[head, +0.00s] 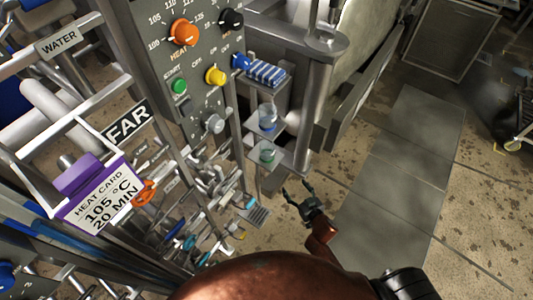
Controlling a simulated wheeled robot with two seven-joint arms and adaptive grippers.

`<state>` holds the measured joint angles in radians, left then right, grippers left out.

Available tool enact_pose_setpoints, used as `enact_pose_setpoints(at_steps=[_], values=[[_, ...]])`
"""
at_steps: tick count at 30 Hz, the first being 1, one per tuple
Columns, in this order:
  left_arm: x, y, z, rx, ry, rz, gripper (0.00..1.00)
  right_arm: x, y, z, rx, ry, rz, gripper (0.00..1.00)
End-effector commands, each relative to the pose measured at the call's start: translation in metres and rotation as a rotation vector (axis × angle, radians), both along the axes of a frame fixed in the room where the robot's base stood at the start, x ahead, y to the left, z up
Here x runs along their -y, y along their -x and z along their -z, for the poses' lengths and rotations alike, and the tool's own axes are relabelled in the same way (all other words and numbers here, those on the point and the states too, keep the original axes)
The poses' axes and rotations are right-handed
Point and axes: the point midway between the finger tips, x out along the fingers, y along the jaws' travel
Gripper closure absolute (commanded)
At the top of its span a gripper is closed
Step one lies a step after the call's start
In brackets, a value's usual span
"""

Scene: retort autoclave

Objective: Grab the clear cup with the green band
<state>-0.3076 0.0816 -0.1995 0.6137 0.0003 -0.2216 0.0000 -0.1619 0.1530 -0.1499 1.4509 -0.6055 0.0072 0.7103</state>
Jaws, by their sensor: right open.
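My left gripper is not in view.
A control panel with an orange knob (184,32), a yellow knob (215,76) and a green button (179,86) stands left of the shelves. A blue-and-white striped item (265,71) lies above the cups. Metal posts flank the shelves. Open floor lies to the right.

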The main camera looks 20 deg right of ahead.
Motion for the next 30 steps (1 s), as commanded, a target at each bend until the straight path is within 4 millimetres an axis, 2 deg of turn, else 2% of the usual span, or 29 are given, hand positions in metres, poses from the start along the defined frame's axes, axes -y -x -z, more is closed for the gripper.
enact_pose_setpoints(at_steps=[1, 3, 6, 9, 12, 19, 30], values=[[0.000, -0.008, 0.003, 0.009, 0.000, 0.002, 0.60, -0.008, -0.018, -0.043, 0.083, -0.011, -0.018, 0.35], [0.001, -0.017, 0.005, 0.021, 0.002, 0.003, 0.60, -0.019, -0.034, -0.096, 0.178, -0.030, -0.042, 0.35], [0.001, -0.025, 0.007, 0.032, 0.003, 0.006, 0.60, -0.033, -0.046, -0.151, 0.277, -0.051, -0.076, 0.35], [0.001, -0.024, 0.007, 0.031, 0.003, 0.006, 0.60, -0.057, -0.054, -0.175, 0.334, -0.077, -0.152, 0.35], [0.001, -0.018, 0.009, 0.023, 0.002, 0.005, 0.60, -0.067, -0.061, -0.184, 0.354, -0.087, -0.181, 0.35], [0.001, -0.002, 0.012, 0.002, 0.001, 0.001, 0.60, -0.077, -0.083, -0.185, 0.355, -0.090, -0.185, 0.35], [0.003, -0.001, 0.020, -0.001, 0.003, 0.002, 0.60, -0.095, -0.125, -0.189, 0.353, -0.089, -0.183, 0.35]])
